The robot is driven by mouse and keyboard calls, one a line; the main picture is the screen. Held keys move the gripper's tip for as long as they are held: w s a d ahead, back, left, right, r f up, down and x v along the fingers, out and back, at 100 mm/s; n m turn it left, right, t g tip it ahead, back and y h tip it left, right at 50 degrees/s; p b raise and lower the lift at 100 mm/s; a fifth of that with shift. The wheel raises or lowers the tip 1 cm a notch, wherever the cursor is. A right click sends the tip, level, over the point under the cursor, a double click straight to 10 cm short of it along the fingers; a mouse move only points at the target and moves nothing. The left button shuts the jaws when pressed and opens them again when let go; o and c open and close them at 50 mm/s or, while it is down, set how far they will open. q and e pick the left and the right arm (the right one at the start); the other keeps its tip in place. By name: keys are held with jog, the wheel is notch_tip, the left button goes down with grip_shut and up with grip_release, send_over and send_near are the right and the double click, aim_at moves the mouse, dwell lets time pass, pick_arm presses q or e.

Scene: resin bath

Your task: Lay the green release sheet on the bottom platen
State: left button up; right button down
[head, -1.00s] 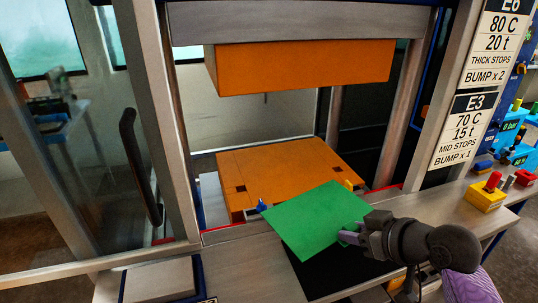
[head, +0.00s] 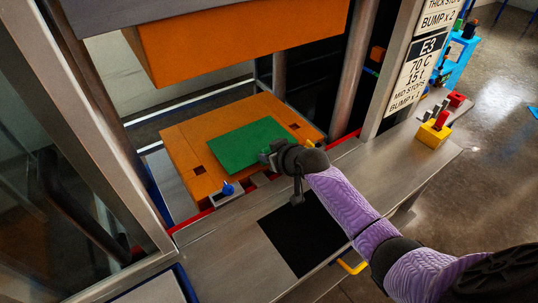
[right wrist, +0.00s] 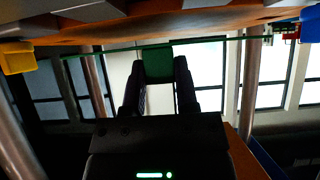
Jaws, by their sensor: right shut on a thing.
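The green release sheet (head: 240,145) is flat and lies over the orange bottom platen (head: 183,150), inside its outline. My right gripper (head: 268,156) is shut on the sheet's near edge at the front of the platen. In the right wrist view the sheet (right wrist: 157,60) is pinched between the two fingers (right wrist: 158,72) and shows nearly edge-on as a thin green line close to the platen. I cannot tell whether it touches the platen all over. My left gripper is out of view.
The orange upper platen (head: 235,40) hangs above with an open gap. A blue knob (head: 228,189) stands at the platen's front left. A black mat (head: 303,235) lies on the bench in front. A yellow block with a red knob (head: 434,132) stands at right.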

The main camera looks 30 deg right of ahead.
jog(key=shift+r, duration=0.1)
jog(key=shift+s+f+b, duration=0.15)
jog(key=shift+f+b, duration=0.25)
jog(key=shift+f, duration=0.2)
jog(key=shift+c, duration=1.8)
grip_release()
jog(key=shift+f, duration=0.1)
jog(key=shift+s+a+f, duration=0.1)
jog(key=shift+r, duration=0.2)
jog(key=shift+s+d+r+p, duration=0.1)
jog(key=shift+s+r+p, duration=0.25)
jog(key=shift+r+p, duration=0.25)
jog(key=shift+s+d+r+p, duration=0.1)
jog(key=shift+s+r+p, duration=0.2)
jog(key=shift+r+p, duration=0.2)
jog(key=p+v, duration=0.2)
jog(key=v, duration=0.8)
